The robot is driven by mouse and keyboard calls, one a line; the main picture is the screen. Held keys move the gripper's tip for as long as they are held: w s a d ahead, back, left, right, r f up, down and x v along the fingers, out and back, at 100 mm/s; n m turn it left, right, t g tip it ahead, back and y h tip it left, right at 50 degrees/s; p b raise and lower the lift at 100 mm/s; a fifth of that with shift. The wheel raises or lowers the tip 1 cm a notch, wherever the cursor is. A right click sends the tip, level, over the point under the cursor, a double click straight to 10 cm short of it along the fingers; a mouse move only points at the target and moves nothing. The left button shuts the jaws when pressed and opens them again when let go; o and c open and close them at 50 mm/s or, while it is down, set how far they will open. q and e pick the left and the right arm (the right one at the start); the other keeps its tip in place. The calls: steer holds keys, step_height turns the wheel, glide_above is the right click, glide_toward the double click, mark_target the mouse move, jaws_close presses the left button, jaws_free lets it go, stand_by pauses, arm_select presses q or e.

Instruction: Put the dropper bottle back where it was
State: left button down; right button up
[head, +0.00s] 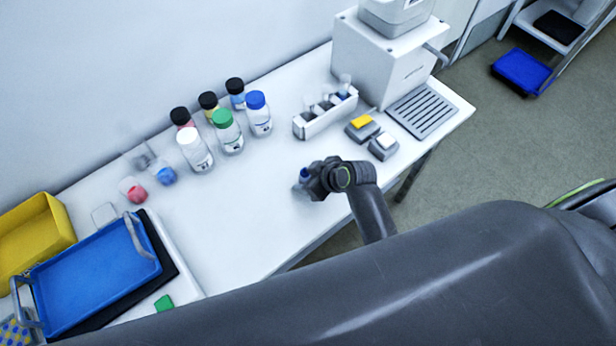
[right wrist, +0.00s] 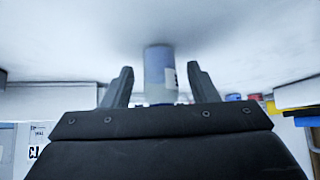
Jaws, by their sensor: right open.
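A small bottle with a blue part and a pale label (head: 303,175) stands on the white bench near its front edge, partly hidden by my right gripper (head: 309,184). I take it to be the dropper bottle. In the right wrist view the bottle (right wrist: 160,72) is between the two fingers of my right gripper (right wrist: 160,84). The gripper is open, with a gap on each side of the bottle. Its lower end in that view is hidden behind the gripper body. My left gripper is not in view.
Several capped bottles (head: 228,132) stand at the back of the white bench (head: 245,205). A white rack (head: 325,117) and two small devices (head: 372,136) are to the right. A blue tray (head: 95,275) and yellow bin (head: 32,235) are left. Bench left of the gripper is clear.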

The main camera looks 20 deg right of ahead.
steer(key=v, duration=1.2)
stand_by(0.5)
